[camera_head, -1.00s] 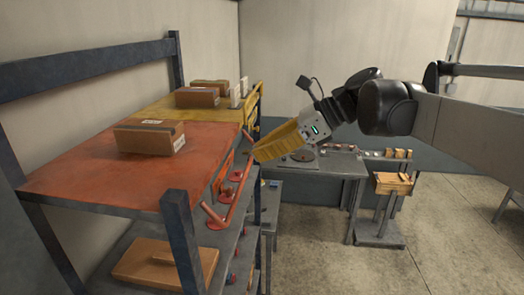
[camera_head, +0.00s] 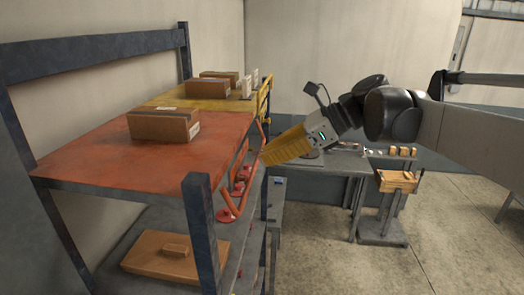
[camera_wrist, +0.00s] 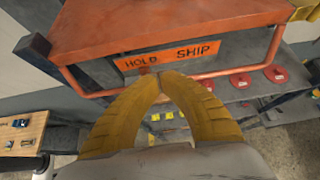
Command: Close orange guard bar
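The orange guard bar (camera_head: 243,195) is a thin U-shaped rail at the front of the orange shelf deck (camera_head: 95,155). In the wrist view the bar (camera_wrist: 100,93) runs across below the orange "HOLD SHIP" label (camera_wrist: 195,54). My gripper (camera_head: 264,157) has yellow ribbed fingers and is in front of the shelf's open side. In the wrist view its fingertips (camera_wrist: 160,74) meet and overlap the middle of the bar. They hide that stretch, so I cannot tell whether they touch it. Nothing shows held between them.
A carton (camera_head: 160,125) sits on the orange deck, with more boxes on the yellow deck (camera_head: 190,104) behind. A blue shelf post (camera_head: 200,230) stands at the near corner. Red round discs (camera_wrist: 242,81) lie on the lower shelf. Open floor lies to the right.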

